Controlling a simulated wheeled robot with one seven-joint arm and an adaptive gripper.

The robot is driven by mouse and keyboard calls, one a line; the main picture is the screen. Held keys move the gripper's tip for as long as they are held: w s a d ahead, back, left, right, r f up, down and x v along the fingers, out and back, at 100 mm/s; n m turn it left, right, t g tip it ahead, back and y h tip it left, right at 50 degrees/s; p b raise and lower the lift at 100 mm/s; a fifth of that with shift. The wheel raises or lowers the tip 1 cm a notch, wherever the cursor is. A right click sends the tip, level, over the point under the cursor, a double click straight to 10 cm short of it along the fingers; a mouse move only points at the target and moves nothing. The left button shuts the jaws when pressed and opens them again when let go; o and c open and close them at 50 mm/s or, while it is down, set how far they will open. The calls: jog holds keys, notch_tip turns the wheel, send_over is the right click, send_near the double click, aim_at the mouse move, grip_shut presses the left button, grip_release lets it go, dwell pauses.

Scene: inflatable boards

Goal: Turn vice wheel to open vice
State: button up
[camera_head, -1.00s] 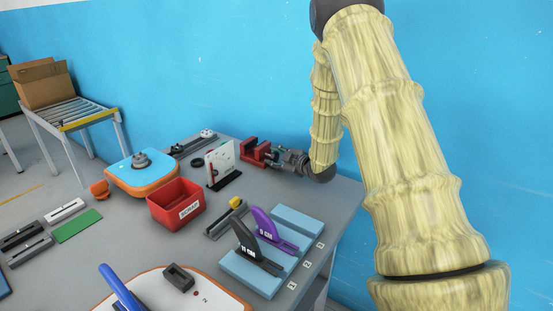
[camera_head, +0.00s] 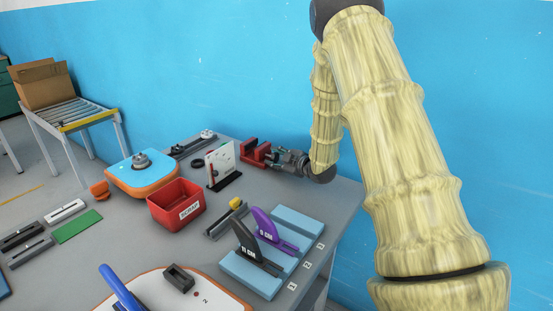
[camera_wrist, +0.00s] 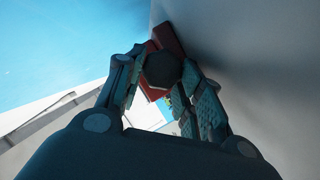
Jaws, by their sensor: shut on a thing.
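The red vice (camera_head: 254,152) stands at the back right of the grey table, near the blue wall. My gripper (camera_head: 279,157) reaches it from the right, with my arm coming in behind. In the wrist view, my gripper (camera_wrist: 165,95) has its fingers on both sides of a dark round vice wheel (camera_wrist: 163,69) and is shut on it. The red vice body (camera_wrist: 166,40) shows behind the wheel. The vice's jaw opening is too small and partly hidden to judge.
A white panel on a dark base (camera_head: 221,165) stands just left of the vice. A red bin (camera_head: 176,204), an orange and blue unit (camera_head: 143,173) and light blue holders (camera_head: 298,221) with purple and black pieces stand nearer. The table right of the holders is clear.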

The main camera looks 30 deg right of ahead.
aim_at(277, 157)
jog(key=o, duration=1)
jog(key=shift+d+f, duration=0.2)
jog(key=shift+d, duration=0.05)
jog(key=shift+s+f, duration=0.1)
jog(key=shift+p+v, duration=0.35)
jog(key=shift+v, duration=0.45)
jog(key=shift+s+d+r+p, duration=0.1)
jog(key=shift+s+r+p, duration=0.25)
jog(key=shift+s, duration=0.25)
jog(key=shift+s+d+r+p, duration=0.1)
jog(key=shift+s+r+p, duration=0.1)
jog(key=shift+s+r, duration=0.35)
jog(key=shift+p+v, duration=1.15)
jog(key=shift+v, duration=2.4)
jog(key=shift+s+d+r, duration=0.1)
jog(key=shift+s+d, duration=0.05)
jog(key=shift+s, duration=0.1)
jog(key=shift+s, duration=0.1)
jog(key=v, duration=1.1)
jog(key=shift+s+d+r, duration=0.1)
jog(key=shift+s+d, duration=0.05)
jog(key=shift+s, duration=0.2)
